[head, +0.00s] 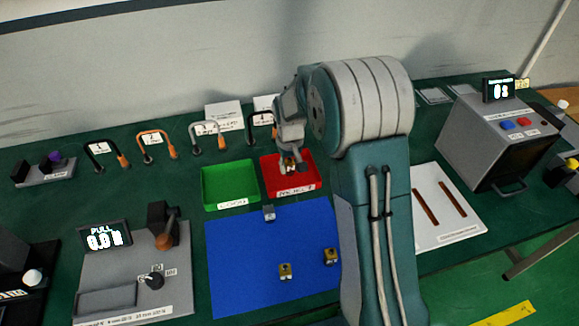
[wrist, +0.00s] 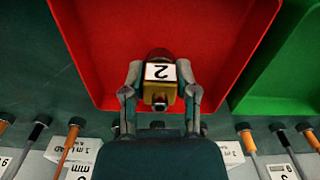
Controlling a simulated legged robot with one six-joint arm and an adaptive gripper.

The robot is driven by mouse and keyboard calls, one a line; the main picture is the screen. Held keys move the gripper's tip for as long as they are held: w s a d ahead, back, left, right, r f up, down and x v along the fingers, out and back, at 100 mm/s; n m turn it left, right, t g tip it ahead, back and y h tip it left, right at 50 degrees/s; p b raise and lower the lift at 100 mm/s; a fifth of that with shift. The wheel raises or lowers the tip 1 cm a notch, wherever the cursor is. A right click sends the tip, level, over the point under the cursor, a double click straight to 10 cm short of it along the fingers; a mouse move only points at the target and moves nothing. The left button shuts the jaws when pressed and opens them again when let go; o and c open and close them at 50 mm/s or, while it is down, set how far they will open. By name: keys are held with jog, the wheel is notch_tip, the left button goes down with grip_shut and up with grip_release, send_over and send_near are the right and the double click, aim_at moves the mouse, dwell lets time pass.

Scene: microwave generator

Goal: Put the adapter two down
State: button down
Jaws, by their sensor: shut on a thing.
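Adapter two (wrist: 160,74), a small brass-coloured block with a reddish end and a white label reading 2, is between the fingers of my gripper (wrist: 160,92). In the head view my gripper (head: 289,163) is over the red tray (head: 311,172), and the adapter shows only as a small brass bit at its tips. The red tray (wrist: 105,45) fills the background behind the adapter in the wrist view. I cannot tell whether the adapter touches the tray floor.
The green tray (head: 229,182) stands just left of the red one. The blue mat (head: 240,255) in front holds two brass adapters and a grey piece (head: 268,212). Several cable handles (head: 209,134) stand behind the trays. A pull gauge (head: 105,238) is at left, a grey generator box (head: 495,140) at right.

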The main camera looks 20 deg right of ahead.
jog(key=shift+f, duration=0.3)
jog(key=shift+f, duration=0.1)
jog(key=shift+c, duration=1.9)
grip_release()
